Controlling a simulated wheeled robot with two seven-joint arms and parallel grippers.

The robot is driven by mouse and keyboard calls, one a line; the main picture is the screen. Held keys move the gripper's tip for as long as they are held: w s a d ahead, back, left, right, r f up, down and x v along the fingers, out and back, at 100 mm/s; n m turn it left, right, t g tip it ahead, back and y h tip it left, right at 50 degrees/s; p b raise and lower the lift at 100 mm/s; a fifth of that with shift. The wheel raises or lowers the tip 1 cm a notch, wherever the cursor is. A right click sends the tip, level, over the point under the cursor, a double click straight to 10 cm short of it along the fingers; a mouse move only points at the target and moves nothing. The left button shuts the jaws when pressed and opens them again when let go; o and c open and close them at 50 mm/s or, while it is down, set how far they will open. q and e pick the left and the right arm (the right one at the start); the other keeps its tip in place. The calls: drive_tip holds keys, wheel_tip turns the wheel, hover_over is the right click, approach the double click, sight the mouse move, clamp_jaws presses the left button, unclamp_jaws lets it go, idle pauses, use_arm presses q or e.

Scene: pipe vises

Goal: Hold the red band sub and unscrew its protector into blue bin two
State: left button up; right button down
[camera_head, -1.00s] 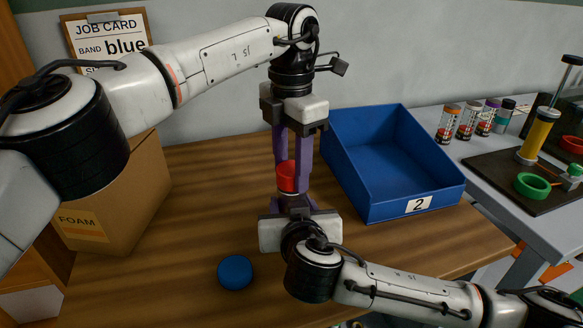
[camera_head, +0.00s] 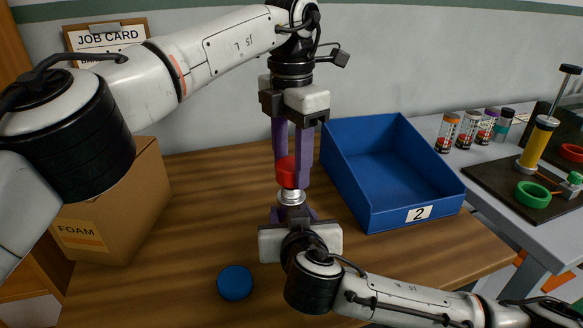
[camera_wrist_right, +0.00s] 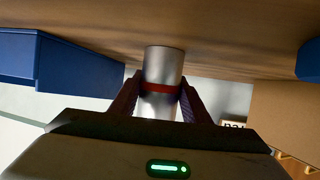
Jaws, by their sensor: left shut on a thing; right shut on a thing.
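My left gripper (camera_head: 291,178) points down from above, its purple fingers shut on the red protector (camera_head: 287,172). Directly below is the silver sub (camera_head: 291,197), held upright in my right gripper (camera_head: 294,214). More silver shows under the protector; I cannot tell whether they still touch. In the right wrist view the sub (camera_wrist_right: 163,66) is a bare metal cylinder with a red band (camera_wrist_right: 160,88), between the fingers of my right gripper (camera_wrist_right: 160,95). Blue bin two (camera_head: 378,212), labelled 2, stands right of the grippers; its visible floor is empty.
A blue round cap (camera_head: 235,282) lies on the wooden table (camera_head: 190,215) at front left. A FOAM cardboard box (camera_head: 115,215) stands at left. Several colour-capped jars (camera_head: 467,130) and a black board with a green ring (camera_head: 533,194) are on the grey side bench.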

use_arm(q)
drive_tip(key=shift+r, duration=1.45)
use_arm(e)
drive_tip(key=c, duration=0.9)
unclamp_jaws()
